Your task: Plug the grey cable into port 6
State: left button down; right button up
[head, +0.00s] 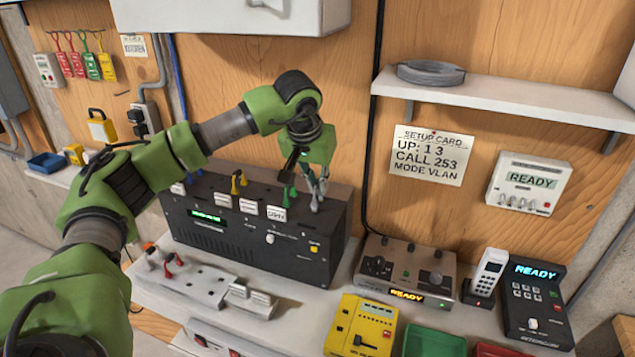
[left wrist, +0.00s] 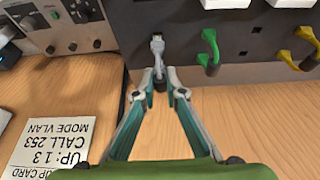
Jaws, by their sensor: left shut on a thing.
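My left gripper (head: 318,197) is over the back right of the dark switch box (head: 250,238). In the left wrist view its fingers (left wrist: 161,84) are shut on the grey cable (left wrist: 158,58). The cable's pale plug end points at the box's dark face, at or very close to it. I cannot tell whether it is seated in a port. A green cable (left wrist: 209,50) and a yellow cable (left wrist: 308,45) are beside it on the same face. Port numbers are not legible. My right gripper is not in view.
A setup card (head: 430,155) hangs on the wooden wall. A grey console (head: 405,268), a phone (head: 487,275) and a black keypad unit (head: 535,305) stand to the right. A grey strip with levers (head: 195,280) lies in front of the box. A shelf (head: 520,98) juts out above.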

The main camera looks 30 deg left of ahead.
pick_arm(q)
jog(key=shift+f, duration=0.3)
dwell(0.4)
jog(key=shift+f, duration=0.2)
dwell(0.7)
jog(key=shift+f+b, duration=0.35)
jog(key=shift+f, duration=0.05)
dwell(1.3)
jog(key=c, duration=2)
grip_release()
jog(key=o, duration=0.4)
